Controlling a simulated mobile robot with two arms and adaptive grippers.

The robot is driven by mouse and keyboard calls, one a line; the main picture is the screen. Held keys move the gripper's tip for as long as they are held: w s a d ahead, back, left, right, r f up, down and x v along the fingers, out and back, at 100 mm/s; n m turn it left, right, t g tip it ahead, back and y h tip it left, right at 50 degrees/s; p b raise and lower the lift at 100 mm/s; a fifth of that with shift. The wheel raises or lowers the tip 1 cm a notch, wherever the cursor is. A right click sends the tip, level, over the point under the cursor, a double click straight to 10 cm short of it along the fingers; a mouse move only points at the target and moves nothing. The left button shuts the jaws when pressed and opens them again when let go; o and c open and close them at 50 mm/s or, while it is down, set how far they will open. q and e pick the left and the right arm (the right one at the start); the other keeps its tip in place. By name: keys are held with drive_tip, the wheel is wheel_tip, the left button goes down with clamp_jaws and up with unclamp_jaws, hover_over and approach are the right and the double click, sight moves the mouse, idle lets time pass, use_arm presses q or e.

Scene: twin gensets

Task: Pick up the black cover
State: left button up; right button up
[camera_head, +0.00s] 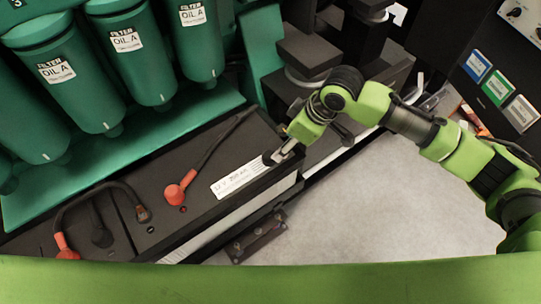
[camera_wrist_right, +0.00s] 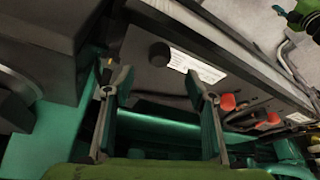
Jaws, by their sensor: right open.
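The black cover (camera_wrist_right: 160,53) is a short round cap on top of the black battery (camera_wrist_right: 150,82) in the right wrist view, beside a white label. My right gripper (camera_wrist_right: 159,84) is open, with one finger on each side of the view. The cap shows beyond the fingertips, between their lines, and nothing is held. In the head view my right gripper (camera_head: 284,153) is over the battery's right end, close to a dark round shape there that it partly hides. Contact cannot be told. My left gripper is not in view.
Red terminal caps (camera_head: 174,194) with black cables stand on the batteries. Green oil filters (camera_head: 130,55) hang above a green frame at the left. Dark machine blocks (camera_head: 305,50) stand behind my right gripper. Grey floor (camera_head: 400,215) lies open at the right.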

sight(270, 158)
drive_tip(key=x, duration=1)
drive_tip(key=shift+w+a+p, duration=0.15)
drive_tip(key=shift+a+p, duration=0.2)
drive_tip(key=shift+p, duration=0.05)
drive_tip(key=c, duration=1)
